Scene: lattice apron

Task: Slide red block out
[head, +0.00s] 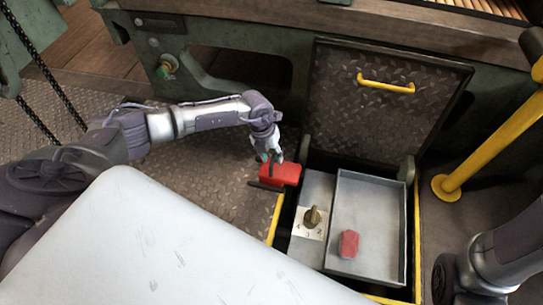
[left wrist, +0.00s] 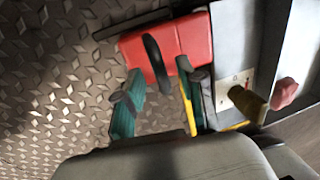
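A red block (head: 284,173) with a dark curved handle sits at the left edge of the open floor hatch, and a dark bar shows at its left. In the left wrist view the red block (left wrist: 190,37) lies just ahead of the fingers, with its black handle (left wrist: 156,60) standing between the two finger lines. My left gripper (head: 268,157) is right at the block; in the left wrist view its teal-padded fingers (left wrist: 157,100) are spread apart. Whether either finger touches the block or handle, I cannot tell. My right gripper is not in view.
A smaller red piece (head: 349,244) lies in the grey tray (head: 375,195) inside the hatch. A brass knob (head: 312,217) stands on a numbered plate beside the tray. The hatch lid (head: 375,110) stands open behind. A yellow post (head: 495,145) rises at right. Patterned floor lies left.

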